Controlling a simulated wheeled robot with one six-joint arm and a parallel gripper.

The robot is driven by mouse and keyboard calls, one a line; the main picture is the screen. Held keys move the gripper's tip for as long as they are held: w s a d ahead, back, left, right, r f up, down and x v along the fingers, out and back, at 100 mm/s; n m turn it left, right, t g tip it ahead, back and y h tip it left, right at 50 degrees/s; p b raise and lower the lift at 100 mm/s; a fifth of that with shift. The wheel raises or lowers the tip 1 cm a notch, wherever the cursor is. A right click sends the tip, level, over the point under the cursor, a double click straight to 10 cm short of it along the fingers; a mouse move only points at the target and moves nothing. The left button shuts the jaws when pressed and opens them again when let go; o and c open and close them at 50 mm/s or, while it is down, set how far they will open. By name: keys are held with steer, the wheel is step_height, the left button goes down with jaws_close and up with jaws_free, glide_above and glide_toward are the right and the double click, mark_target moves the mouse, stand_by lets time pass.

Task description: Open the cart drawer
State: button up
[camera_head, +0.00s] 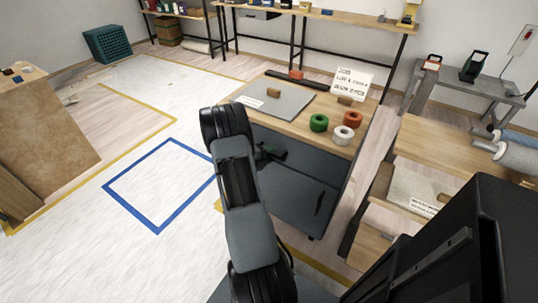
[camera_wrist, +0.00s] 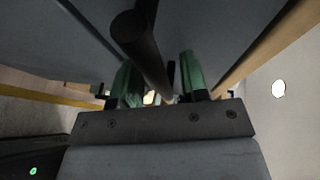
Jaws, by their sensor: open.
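The cart has a wooden top (camera_head: 285,119) and a dark grey body (camera_head: 296,190), standing right of my arm in the head view. The drawer's edges are hard to make out there, and my arm covers part of the front. My gripper (camera_head: 268,154) is at the upper part of the cart's front. In the wrist view my gripper (camera_wrist: 157,82) shows two green fingers spread apart. A dark round bar (camera_wrist: 142,42), which looks like a handle, runs between the fingers beside a grey panel (camera_wrist: 215,30). I cannot tell whether the fingers touch it.
A wooden bench (camera_head: 445,150) stands close to the right. The floor with the blue square (camera_head: 160,185) at left is clear.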

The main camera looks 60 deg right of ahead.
jaws_close()
stand_by(0.5)
